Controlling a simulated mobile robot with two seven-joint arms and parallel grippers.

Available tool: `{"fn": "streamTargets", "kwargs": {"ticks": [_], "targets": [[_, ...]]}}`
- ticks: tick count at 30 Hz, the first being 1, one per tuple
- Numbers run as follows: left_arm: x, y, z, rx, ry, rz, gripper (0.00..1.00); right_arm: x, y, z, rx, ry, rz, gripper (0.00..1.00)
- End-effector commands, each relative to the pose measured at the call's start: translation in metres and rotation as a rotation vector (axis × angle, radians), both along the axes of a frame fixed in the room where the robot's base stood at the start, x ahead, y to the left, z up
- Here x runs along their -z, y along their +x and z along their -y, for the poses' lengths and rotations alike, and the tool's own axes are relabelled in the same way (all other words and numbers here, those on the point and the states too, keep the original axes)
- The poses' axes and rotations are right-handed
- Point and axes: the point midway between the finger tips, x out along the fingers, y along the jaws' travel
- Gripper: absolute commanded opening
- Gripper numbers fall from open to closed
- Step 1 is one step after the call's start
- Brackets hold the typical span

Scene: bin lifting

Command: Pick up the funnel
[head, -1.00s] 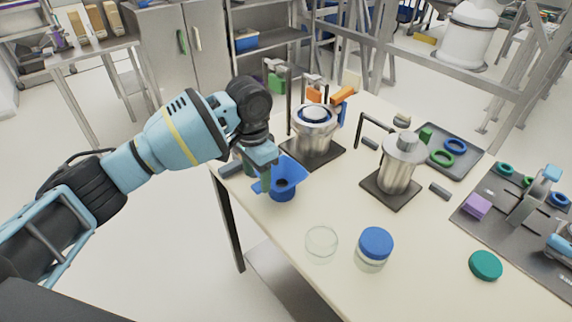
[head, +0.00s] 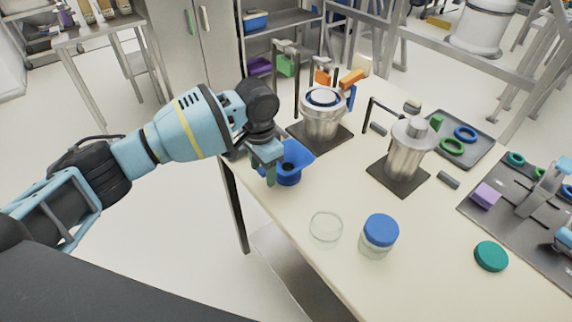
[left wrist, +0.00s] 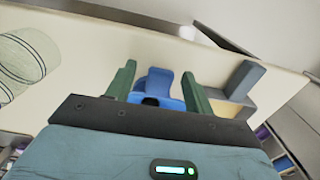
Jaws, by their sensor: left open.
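The blue funnel (head: 291,162) stands on the near left edge of the table in the head view. My left gripper (head: 265,172) is at its left side, fingers pointing down, close to its rim. In the left wrist view the green fingers (left wrist: 158,88) are apart, with part of the blue funnel (left wrist: 159,80) showing between and beyond them. I cannot tell whether a finger touches it. The left gripper is open.
Clear glass dish (head: 326,228), blue-lidded jar (head: 379,235) and teal lid (head: 491,256) sit on the table (head: 290,215). Metal vessels (head: 322,118) (head: 407,150) on dark plates stand behind and right of the funnel. A grey tray (head: 478,148) is farther back.

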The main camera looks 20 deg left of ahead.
Motion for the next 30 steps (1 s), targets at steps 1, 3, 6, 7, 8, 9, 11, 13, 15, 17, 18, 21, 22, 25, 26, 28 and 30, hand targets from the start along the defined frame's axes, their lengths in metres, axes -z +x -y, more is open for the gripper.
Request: {"fn": "streamTargets", "kwargs": {"ticks": [1,3,6,7,8,9,11,13,15,17,18,21,22,25,26,28,30], "targets": [[0.008,-0.001,-0.001,-0.001,0.001,-0.001,0.53,0.0,0.0,0.0,0.0,0.0,0.001,0.84],[0.017,-0.001,-0.001,-0.001,0.0,-0.002,0.53,0.001,-0.001,0.0,0.0,-0.001,-0.003,0.84],[0.025,-0.001,0.0,-0.001,-0.001,-0.002,0.53,0.002,-0.002,0.0,-0.002,-0.002,-0.005,0.84],[0.026,-0.001,0.0,0.0,0.0,-0.001,0.53,0.002,-0.002,0.001,-0.002,-0.002,-0.005,0.84],[0.026,-0.001,0.0,0.0,0.0,-0.001,0.53,0.002,-0.002,0.001,-0.003,-0.002,-0.005,0.84],[0.027,-0.001,0.0,0.0,-0.001,-0.001,0.53,0.002,-0.002,0.001,-0.005,-0.004,-0.004,0.84],[0.026,-0.001,0.0,0.0,-0.001,-0.001,0.53,0.002,-0.002,0.002,-0.007,-0.006,-0.004,0.84],[0.026,-0.001,0.0,0.0,-0.001,0.0,0.53,0.002,-0.002,0.003,-0.009,-0.008,-0.003,0.84],[0.026,-0.001,0.0,0.0,-0.001,0.0,0.49,0.002,-0.002,0.003,-0.01,-0.009,-0.004,0.84],[0.026,-0.001,0.0,0.0,-0.001,0.0,0.41,0.002,-0.002,0.004,-0.012,-0.01,-0.004,0.84],[0.026,-0.001,0.0,0.0,-0.001,0.0,0.36,0.002,-0.002,0.004,-0.012,-0.01,-0.004,0.84],[0.026,-0.001,0.0,0.0,-0.001,0.0,0.23,0.002,-0.002,0.004,-0.012,-0.01,-0.003,0.84],[0.026,-0.001,0.0,0.0,-0.001,0.0,0.19,0.002,-0.002,0.004,-0.012,-0.01,-0.003,0.84],[0.026,-0.001,0.0,0.0,-0.001,0.0,0.06,0.002,-0.002,0.003,-0.011,-0.01,-0.003,0.84],[0.026,-0.001,0.0,0.0,-0.001,0.001,0.04,0.002,-0.002,0.003,-0.011,-0.01,-0.003,0.84],[0.026,-0.001,0.0,0.0,-0.001,0.001,0.04,0.002,-0.001,0.003,-0.01,-0.009,-0.003,0.84],[0.025,-0.001,0.0,0.0,-0.001,0.001,0.04,0.002,-0.001,0.003,-0.009,-0.007,-0.002,0.84]]}}
